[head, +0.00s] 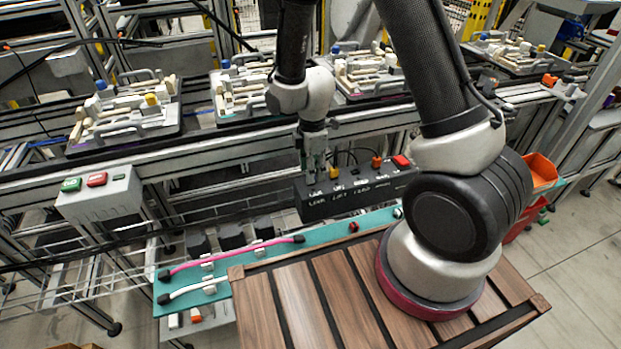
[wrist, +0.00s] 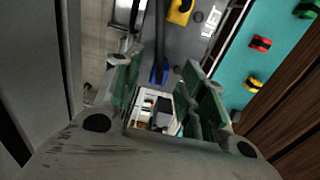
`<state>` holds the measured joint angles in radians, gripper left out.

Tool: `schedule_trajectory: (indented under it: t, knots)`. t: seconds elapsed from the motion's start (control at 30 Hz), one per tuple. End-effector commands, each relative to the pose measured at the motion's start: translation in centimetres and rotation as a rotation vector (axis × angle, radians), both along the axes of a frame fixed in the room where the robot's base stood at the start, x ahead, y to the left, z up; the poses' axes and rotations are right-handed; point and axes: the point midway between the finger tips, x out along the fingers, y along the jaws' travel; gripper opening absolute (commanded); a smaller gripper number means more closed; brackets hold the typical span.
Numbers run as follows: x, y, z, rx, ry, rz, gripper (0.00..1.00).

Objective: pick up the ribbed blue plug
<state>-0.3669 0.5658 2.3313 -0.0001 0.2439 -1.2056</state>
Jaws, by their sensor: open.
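My gripper (head: 316,172) points down over the left end of a black labelled box (head: 350,205) in the head view. In the wrist view my gripper (wrist: 160,88) is open, with its two green-padded fingers apart. A small blue part (wrist: 159,73), seemingly the blue plug, shows between and beyond the fingertips at the end of a dark strip. It is too small to tell its ribs, and I see nothing gripped. In the head view the gripper hides this spot of the box.
A yellow plug (head: 334,172), an orange plug (head: 376,161) and a red part (head: 401,161) stand along the box. A teal strip (head: 262,258) with a pink cable (head: 235,253) and a white cable (head: 195,289) lies in front. Fixture pallets (head: 130,127) line the rail behind.

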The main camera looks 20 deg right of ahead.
Motion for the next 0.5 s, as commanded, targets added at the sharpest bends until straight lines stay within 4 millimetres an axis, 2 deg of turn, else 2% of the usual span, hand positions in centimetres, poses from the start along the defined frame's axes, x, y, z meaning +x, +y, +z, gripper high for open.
schedule_trajectory:
  t: [0.03,0.17,0.4,0.5]
  knots:
    - [-0.1,0.0,-0.9,-0.001,0.004,0.000,0.41]
    - [0.0,0.0,-2.2,-0.001,0.002,-0.001,0.41]
    - [0.0,0.0,-2.4,0.000,0.000,-0.001,0.41]
    - [0.0,0.0,-2.4,0.000,0.000,-0.002,0.25]
